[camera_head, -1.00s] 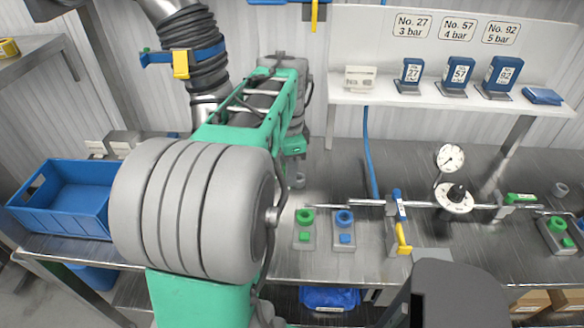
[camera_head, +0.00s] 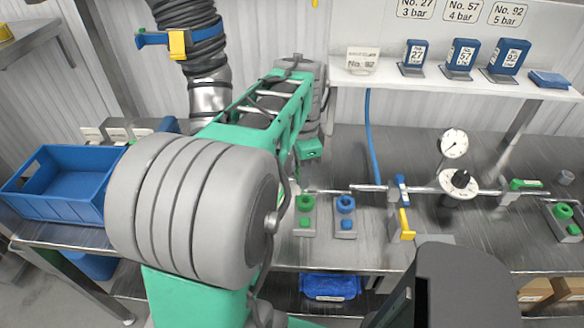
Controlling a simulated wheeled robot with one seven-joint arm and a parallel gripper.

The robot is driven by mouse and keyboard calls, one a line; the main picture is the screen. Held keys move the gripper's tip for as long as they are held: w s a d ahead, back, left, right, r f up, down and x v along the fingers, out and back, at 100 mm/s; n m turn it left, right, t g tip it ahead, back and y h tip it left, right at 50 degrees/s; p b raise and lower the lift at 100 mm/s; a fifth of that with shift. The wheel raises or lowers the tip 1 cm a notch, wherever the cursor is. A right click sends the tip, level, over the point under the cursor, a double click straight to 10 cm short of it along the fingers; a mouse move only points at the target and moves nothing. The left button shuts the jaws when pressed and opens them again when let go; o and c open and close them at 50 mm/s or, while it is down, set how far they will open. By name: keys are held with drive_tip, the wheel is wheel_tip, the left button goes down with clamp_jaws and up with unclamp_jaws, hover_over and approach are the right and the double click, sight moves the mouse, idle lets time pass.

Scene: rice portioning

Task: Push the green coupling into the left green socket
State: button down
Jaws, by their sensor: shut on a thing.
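The left green socket (camera_head: 305,203) is a green ring on a small grey block with a green button, standing on the steel bench just right of my arm. A similar green socket (camera_head: 563,211) stands at the far right. My green and grey arm reaches forward across the left of the view, and its wrist end is above and behind the left green socket. My gripper is hidden behind the arm, and I cannot make out the green coupling.
A blue socket (camera_head: 345,204) stands right of the left green one. Beyond it are a pipe with a yellow-handled valve (camera_head: 406,222) and a gauge (camera_head: 454,143). A blue hose (camera_head: 370,140) hangs behind. A blue crate (camera_head: 62,190) is at left; a white shelf (camera_head: 455,86) is above.

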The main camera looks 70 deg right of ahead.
drive_tip(key=shift+s+a+f, duration=0.1)
drive_tip(key=shift+s+a, duration=0.05)
drive_tip(key=shift+s, duration=0.5)
drive_tip(key=shift+f, duration=0.2)
drive_tip(key=shift+f+b, duration=0.55)
drive_tip(key=shift+f, duration=0.2)
drive_tip(key=shift+f, duration=0.45)
drive_tip(key=shift+f+b, duration=0.5)
drive_tip(key=shift+f, duration=0.2)
idle(0.5)
drive_tip(key=shift+f+b, duration=0.3)
drive_tip(key=shift+f, duration=0.15)
